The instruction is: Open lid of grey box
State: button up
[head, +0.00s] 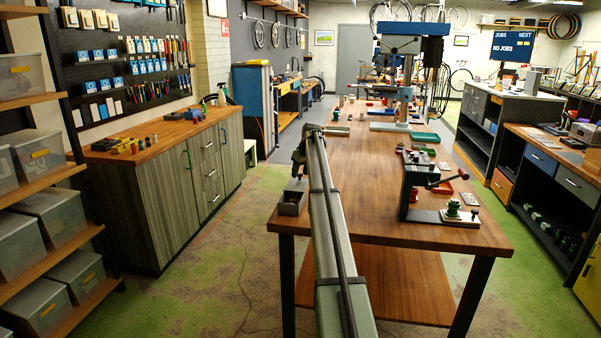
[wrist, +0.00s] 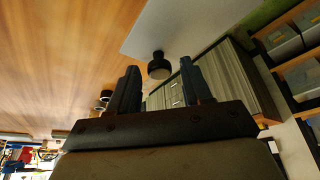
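A small grey box (head: 291,207) stands near the front left corner of the long wooden workbench in the head view. Its top looks dark, and I cannot tell how its lid sits. My gripper (head: 298,176) is just above and behind the box, close to it; any contact is unclear. In the wrist view my gripper (wrist: 160,88) shows two dark fingers spread apart with nothing held between them.
The workbench (head: 375,215) carries a dark vise-like fixture (head: 419,185) and a small plate with a green knob (head: 454,208) to the right. A drill press (head: 405,70) stands farther back. Bare wood lies between my arm and the fixture. A cabinet (head: 150,195) stands left across the aisle.

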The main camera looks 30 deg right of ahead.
jog(key=shift+o, duration=0.4)
jog(key=shift+r, duration=0.1)
jog(key=v, duration=1.3)
jog(key=shift+s+r, duration=0.15)
jog(key=shift+r, duration=0.15)
